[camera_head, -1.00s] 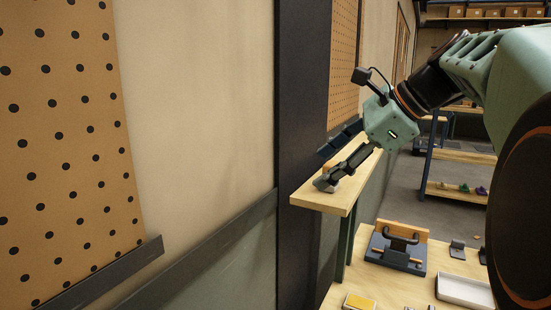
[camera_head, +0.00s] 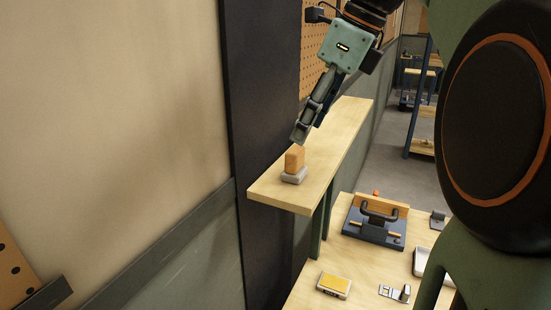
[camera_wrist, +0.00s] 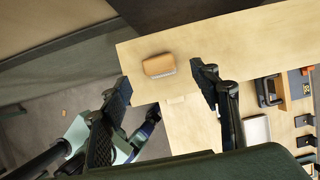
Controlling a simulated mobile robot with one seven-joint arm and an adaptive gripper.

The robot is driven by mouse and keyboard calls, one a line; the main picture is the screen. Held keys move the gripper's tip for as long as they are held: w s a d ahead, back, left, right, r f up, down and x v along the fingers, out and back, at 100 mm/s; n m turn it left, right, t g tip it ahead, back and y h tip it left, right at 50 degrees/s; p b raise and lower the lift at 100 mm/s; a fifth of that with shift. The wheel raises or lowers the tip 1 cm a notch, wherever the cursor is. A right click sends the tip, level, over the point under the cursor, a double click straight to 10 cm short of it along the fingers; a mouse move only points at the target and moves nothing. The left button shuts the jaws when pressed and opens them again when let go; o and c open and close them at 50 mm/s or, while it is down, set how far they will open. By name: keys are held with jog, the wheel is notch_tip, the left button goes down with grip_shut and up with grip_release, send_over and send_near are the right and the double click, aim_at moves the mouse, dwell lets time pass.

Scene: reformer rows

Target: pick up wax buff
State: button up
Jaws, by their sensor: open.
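The wax buff, seen as an orange block on a grey base (camera_head: 294,162), stands near the front end of the wooden wall shelf (camera_head: 335,150). In the wrist view the orange and grey block (camera_wrist: 159,66) lies beyond the fingertips, in the gap between them. My gripper (camera_head: 301,136) is above the block, pointing down at a tilt. In the wrist view its two fingers (camera_wrist: 164,85) are wide apart with nothing between them. The gripper appears clear of the block, though the exact gap is hard to tell.
A dark wall post (camera_head: 260,90) stands left of the shelf. Below is a workbench (camera_head: 345,262) with a dark handled fixture (camera_head: 376,222), a yellow-topped box (camera_head: 334,285), small metal parts (camera_head: 395,293) and a pale tray (camera_head: 420,262). The rest of the shelf top looks clear.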

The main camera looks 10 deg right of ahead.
aim_at(297, 149)
jog(key=x, duration=0.7)
jog(key=shift+a+f, duration=0.15)
jog(key=shift+c, duration=0.3)
jog(key=c, duration=1.2)
notch_tip(297, 149, up, 10)
jog(key=shift+r+p, duration=0.1)
jog(key=shift+p, duration=0.5)
